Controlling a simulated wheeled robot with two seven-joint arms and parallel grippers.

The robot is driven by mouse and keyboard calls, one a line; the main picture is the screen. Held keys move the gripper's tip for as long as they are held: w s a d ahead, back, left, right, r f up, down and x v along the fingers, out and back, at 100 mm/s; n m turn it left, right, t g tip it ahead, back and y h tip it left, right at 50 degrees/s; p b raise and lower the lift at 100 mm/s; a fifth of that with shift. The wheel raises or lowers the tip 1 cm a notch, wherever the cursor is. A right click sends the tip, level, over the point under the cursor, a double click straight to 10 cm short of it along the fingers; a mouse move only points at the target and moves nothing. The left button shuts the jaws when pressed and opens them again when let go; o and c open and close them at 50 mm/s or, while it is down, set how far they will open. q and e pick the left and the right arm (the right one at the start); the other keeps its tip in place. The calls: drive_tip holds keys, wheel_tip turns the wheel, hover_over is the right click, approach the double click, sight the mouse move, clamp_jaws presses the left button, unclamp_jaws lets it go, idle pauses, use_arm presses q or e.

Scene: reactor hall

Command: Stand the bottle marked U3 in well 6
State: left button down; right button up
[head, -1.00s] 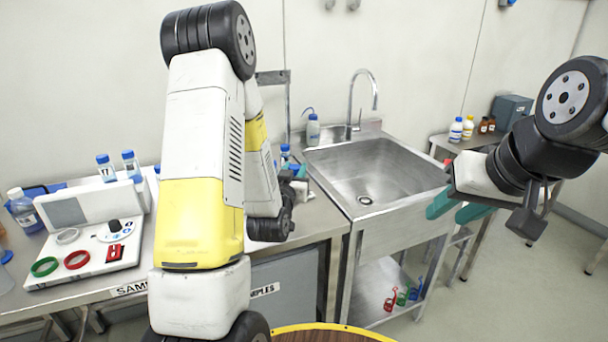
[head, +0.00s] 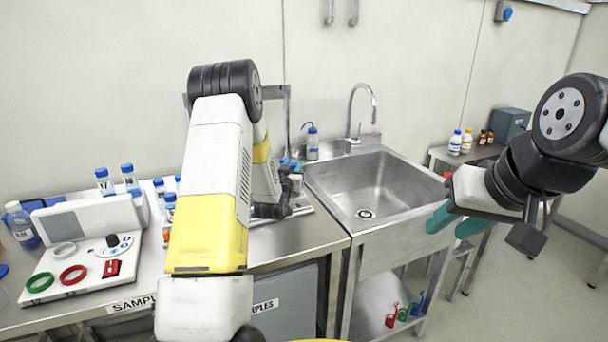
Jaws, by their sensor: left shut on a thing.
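My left gripper (head: 291,184) is at the right end of the bench, mostly hidden behind my own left arm and wrist. It is shut on a small blue-capped bottle (head: 296,168), of which little more than the cap area shows; its marking cannot be read. Several other blue-capped bottles stand on the bench behind and left of my arm, such as one at the back (head: 104,182) and one beside it (head: 129,176). I cannot make out the U3 mark or well 6. My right gripper (head: 455,221) has its teal fingers apart, empty, in front of the sink's right side.
A steel sink (head: 335,180) with a tall tap stands right of the bench. A wash bottle (head: 312,145) is behind it. A white device (head: 85,265) with coloured rings fills the bench's left. A side table (head: 440,153) holds several bottles.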

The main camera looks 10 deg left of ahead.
use_arm(q)
drive_tip(key=shift+f, duration=1.35)
drive_tip(key=shift+f, duration=0.15)
drive_tip(key=c, duration=1)
unclamp_jaws()
drive_tip(key=shift+c, duration=0.2)
